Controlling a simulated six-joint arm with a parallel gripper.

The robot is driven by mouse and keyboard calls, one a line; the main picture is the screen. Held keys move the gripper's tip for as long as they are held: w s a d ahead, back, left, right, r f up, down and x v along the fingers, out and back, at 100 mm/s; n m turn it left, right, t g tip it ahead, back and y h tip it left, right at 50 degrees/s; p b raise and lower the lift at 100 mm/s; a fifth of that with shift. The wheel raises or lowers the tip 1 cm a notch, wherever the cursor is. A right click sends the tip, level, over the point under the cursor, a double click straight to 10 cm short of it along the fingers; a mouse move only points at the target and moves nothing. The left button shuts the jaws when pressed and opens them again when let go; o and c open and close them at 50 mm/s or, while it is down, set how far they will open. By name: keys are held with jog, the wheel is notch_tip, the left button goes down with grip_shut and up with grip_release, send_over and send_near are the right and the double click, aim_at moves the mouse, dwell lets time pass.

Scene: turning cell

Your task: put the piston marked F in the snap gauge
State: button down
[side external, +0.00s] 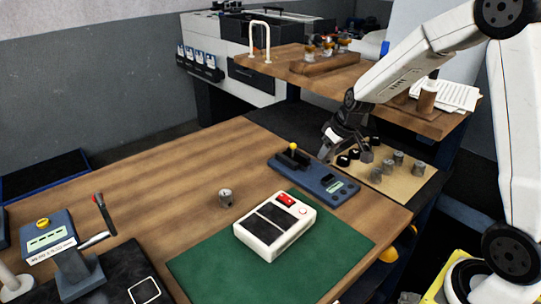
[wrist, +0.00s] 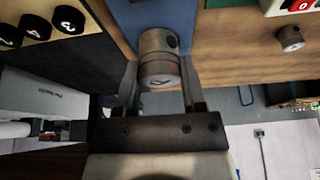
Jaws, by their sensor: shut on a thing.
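My gripper (wrist: 160,85) is shut on a grey metal piston (wrist: 160,52), held between its two fingers. The end face of this piston carries a dark mark that I cannot read clearly.
The tan board (side external: 408,187) carries several grey pistons and black numbered pieces. A white box with a red display (side external: 267,231) rests on the green mat (side external: 193,271). A blue lever device (side external: 55,240) stands at left. Bare wood lies left of the lone piston.

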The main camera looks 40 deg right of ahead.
aim_at(334, 150)
jog(key=shift+w+d+f, duration=0.15)
jog(key=shift+w+f, duration=0.6)
jog(key=shift+f, duration=0.15)
jog(key=shift+w+d+f, duration=0.15)
jog(key=shift+w+f, duration=0.55)
jog(key=shift+f, duration=0.15)
jog(key=shift+w+f, duration=0.2)
jog(key=shift+f, duration=0.15)
jog(key=shift+d+f, duration=0.1)
jog(key=shift+f, duration=1.4)
jog(key=shift+f, duration=0.15)
jog(key=shift+c, duration=0.9)
grip_release()
jog(key=shift+v, duration=6.15)
